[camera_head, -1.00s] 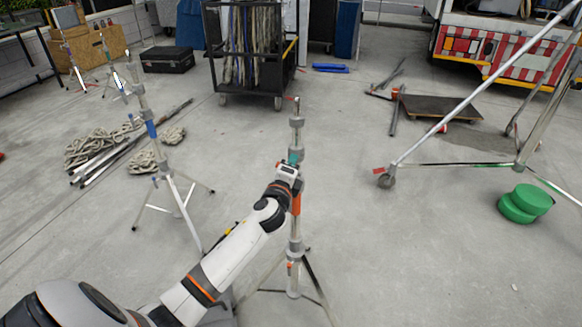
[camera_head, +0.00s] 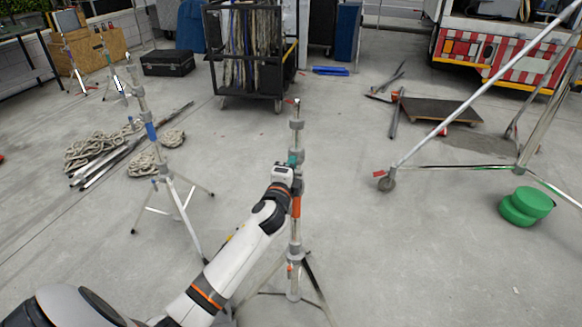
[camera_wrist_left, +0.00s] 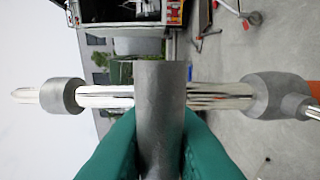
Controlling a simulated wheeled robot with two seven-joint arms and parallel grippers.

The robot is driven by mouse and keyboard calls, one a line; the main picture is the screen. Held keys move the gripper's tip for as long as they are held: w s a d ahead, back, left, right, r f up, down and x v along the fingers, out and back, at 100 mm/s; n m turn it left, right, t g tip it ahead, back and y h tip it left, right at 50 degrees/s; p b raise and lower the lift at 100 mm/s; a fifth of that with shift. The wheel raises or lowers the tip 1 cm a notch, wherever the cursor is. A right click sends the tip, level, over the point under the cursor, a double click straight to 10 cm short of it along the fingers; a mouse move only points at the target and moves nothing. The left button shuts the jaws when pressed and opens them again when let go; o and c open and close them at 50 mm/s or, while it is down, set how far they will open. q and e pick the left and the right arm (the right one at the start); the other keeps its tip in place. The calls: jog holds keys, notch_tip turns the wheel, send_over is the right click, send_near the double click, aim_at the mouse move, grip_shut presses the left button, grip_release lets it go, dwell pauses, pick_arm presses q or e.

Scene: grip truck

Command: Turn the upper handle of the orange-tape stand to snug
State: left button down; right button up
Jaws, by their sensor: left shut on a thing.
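The orange-tape stand (camera_head: 296,207) is upright in the middle of the head view, a silver pole with grey collars on a tripod base. My left gripper (camera_head: 292,160) is at its upper part, above the orange tape. In the left wrist view the pole (camera_wrist_left: 105,96) lies across the picture. The teal fingers of my left gripper (camera_wrist_left: 160,140) are shut on a grey cylindrical piece, the upper handle (camera_wrist_left: 160,95), which stands across the pole. Another grey collar (camera_wrist_left: 60,96) is at left, and a collar with a side knob (camera_wrist_left: 272,96) is at right. My right gripper is not in view.
A blue-tape stand (camera_head: 150,130) stands to the left, near coiled rope (camera_head: 90,148) and poles. A wheeled cart (camera_head: 250,98) is behind. Green discs (camera_head: 525,206) and a large wheeled stand (camera_head: 388,183) are at right. The floor right of the orange-tape stand is clear.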

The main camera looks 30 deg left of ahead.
pick_arm(q)
jog(key=c, duration=1.4)
grip_release()
jog(key=shift+s, duration=0.1)
jog(key=v, duration=1.1)
jog(key=shift+s+d, duration=0.1)
jog(key=shift+s, duration=0.3)
